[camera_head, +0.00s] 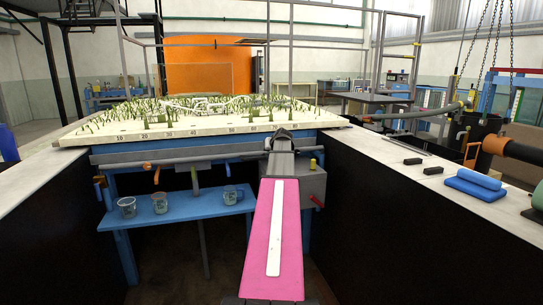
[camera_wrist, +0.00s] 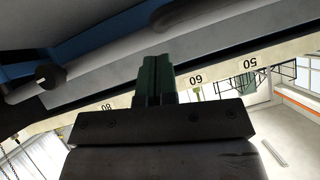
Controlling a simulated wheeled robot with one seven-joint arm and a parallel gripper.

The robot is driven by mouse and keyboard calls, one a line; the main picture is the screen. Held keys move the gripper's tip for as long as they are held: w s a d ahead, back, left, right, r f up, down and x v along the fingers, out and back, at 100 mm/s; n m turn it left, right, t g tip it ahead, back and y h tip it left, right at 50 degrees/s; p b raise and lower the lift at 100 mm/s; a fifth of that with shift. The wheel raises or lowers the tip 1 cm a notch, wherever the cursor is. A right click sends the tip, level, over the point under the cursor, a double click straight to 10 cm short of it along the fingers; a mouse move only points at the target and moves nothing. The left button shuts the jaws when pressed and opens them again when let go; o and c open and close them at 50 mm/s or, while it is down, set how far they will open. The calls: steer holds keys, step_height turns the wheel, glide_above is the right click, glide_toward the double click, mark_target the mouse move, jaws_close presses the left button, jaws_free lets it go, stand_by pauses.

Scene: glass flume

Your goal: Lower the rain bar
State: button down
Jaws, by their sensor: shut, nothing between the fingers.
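A grey overhead frame with a horizontal bar (camera_head: 240,43) stands over the planted, scaled table (camera_head: 190,131). I cannot tell for certain which part is the rain bar. My gripper (camera_head: 280,133) is at the front edge of the table, right of its middle, at the end of my pink arm. In the wrist view my gripper (camera_wrist: 155,78) has its dark green fingers together and empty, close to the pale scale edge (camera_wrist: 180,90) with upside-down numbers. What the fingertips may touch is hidden.
Under the table edge are an orange handle (camera_head: 148,167), a grey box (camera_head: 300,190) with a red lever (camera_head: 317,201), and a blue shelf (camera_head: 185,208) with several cups.

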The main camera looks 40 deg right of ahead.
steer(key=v, duration=1.1)
steer(key=shift+w+d+r, duration=0.15)
steer(key=shift+w+r, duration=0.05)
steer(key=shift+r, duration=0.15)
steer(key=w+a+f+n+g+y, duration=0.1)
steer(key=a+f+g+y, duration=0.1)
steer(key=a+f, duration=1)
steer(key=w+a+f+n+g+y, duration=0.1)
steer(key=a+f+g, duration=0.2)
steer(key=a+f, duration=1)
steer(key=s+a+f+n+g, duration=0.1)
steer(key=s+a+f+g, duration=0.1)
steer(key=s+a+f, duration=0.3)
steer(key=s+a+f+n+g, duration=0.1)
steer(key=s+a+f, duration=0.4)
steer(key=a, duration=0.8)
steer(key=s+a+f+n+g, duration=0.1)
steer(key=s+a+f+g, duration=0.2)
steer(key=s+a+f, duration=0.3)
steer(key=a, duration=0.3)
steer(key=shift+h, duration=0.3)
